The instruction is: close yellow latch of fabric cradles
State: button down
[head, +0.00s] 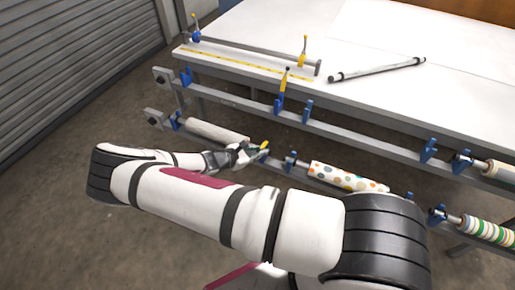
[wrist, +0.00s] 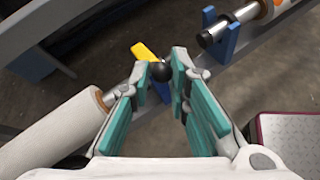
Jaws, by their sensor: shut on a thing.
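My gripper (head: 252,153) is at the lower rail of the table's front, at the right end of the plain off-white roll (head: 215,132). In the wrist view my gripper (wrist: 164,72) has its fingertips around the black ball knob (wrist: 161,71) of a yellow latch (wrist: 145,52). The latch is tilted, with a blue cradle (wrist: 163,91) partly hidden below it. The latch also shows as a small yellow spot (head: 264,145) in the head view. Another yellow latch (head: 283,80) stands upright on the upper rail.
A dotted fabric roll (head: 345,177) lies right of my gripper, and a striped roll (head: 490,231) farther right. The white table (head: 440,95) carries a loose dark-ended bar (head: 377,69) and a clamp bar (head: 250,52). A shutter wall (head: 70,70) is at left.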

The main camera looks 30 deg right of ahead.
jog(key=shift+s+f, duration=0.3)
jog(key=shift+f, duration=0.5)
jog(key=shift+s+f, duration=0.25)
jog(key=shift+f, duration=0.55)
jog(key=shift+f+b, duration=0.1)
jog(key=shift+b, duration=0.2)
jog(key=c, duration=1.6)
grip_release()
jog(key=shift+w, duration=0.1)
jog(key=shift+c, duration=0.2)
jog(key=shift+w+r, duration=0.1)
jog(key=shift+r, duration=0.1)
jog(key=v, duration=1.2)
jog(key=shift+a, duration=0.15)
jog(key=shift+w+f, duration=0.1)
jog(key=shift+w, duration=0.05)
